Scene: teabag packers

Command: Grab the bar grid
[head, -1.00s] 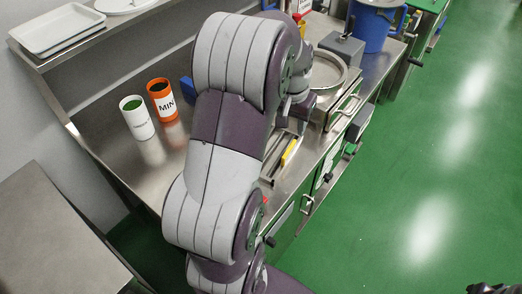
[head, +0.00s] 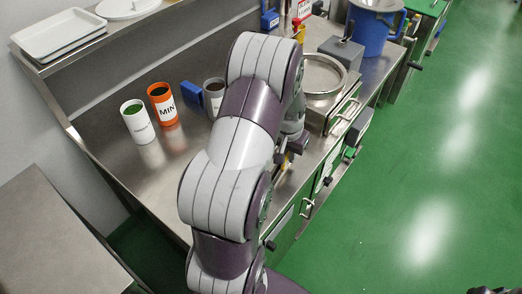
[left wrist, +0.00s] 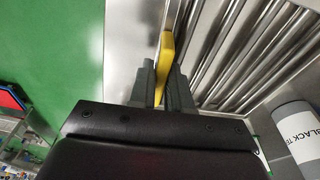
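The bar grid (left wrist: 262,50) shows in the left wrist view as a row of parallel metal bars with a yellow handle (left wrist: 166,50) along its near side. My left gripper (left wrist: 163,78) is at this handle, with a finger close on either side of it; the fingers look shut on it. In the head view my left arm hides most of the grid, and the left gripper (head: 290,150) shows only partly at the counter's front side. My right gripper cannot be made out.
A white canister (head: 138,122), an orange canister (head: 162,104) and a grey canister (head: 214,92) stand on the steel counter (head: 160,172). A round sieve (head: 324,74) and a blue pot (head: 371,28) stand further back. The green floor at right is open.

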